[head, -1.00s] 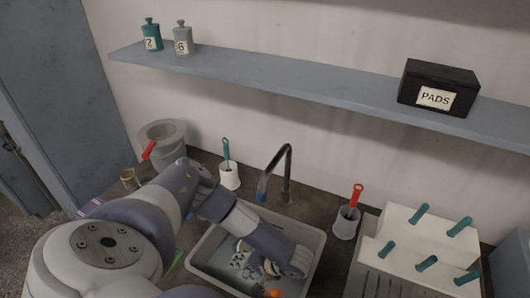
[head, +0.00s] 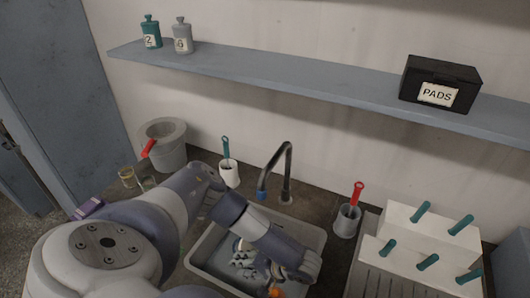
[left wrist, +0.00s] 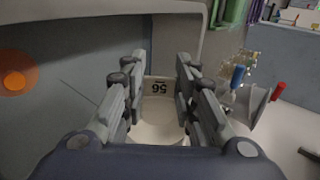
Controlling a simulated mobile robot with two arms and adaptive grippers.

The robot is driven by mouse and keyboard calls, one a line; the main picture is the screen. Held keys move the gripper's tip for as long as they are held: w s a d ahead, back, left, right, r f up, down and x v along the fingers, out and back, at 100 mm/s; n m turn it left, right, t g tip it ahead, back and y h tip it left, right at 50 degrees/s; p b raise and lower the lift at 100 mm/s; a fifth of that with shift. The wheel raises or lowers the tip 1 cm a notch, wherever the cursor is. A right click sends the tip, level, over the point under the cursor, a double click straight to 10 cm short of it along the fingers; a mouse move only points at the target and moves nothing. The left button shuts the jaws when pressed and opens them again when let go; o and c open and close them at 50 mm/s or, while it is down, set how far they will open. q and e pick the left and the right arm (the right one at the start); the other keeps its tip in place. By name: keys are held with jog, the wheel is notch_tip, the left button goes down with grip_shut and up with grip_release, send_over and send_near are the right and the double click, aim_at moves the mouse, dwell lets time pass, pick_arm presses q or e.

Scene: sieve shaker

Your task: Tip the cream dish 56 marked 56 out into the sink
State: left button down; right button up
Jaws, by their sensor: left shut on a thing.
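The cream dish 56 (left wrist: 160,120) shows in the left wrist view between my left fingers, its label reading upside down. My left gripper (left wrist: 158,92) is shut on it. In the head view my left gripper (head: 250,262) is down inside the grey sink (head: 318,240), below the rim. The dish is hidden there by my wrist and fingers. The sink's wall fills the left of the left wrist view (left wrist: 60,60). I cannot tell what the dish holds or its exact tilt.
A tap (head: 287,170) stands behind the sink. A white holder (head: 229,174) and a grey cup with a red-handled tool (head: 346,222) flank it. A white pegged rack (head: 425,238) is at right, a grey bucket (head: 168,150) at left. A shelf (head: 300,83) runs above.

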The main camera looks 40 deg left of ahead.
pick_arm(q)
jog(key=shift+w+d+r+g+y+b, duration=0.15)
jog(key=shift+d+g+y+b, duration=0.25)
jog(key=shift+y+b, duration=0.9)
dwell(0.7)
jog(key=shift+d, duration=0.1)
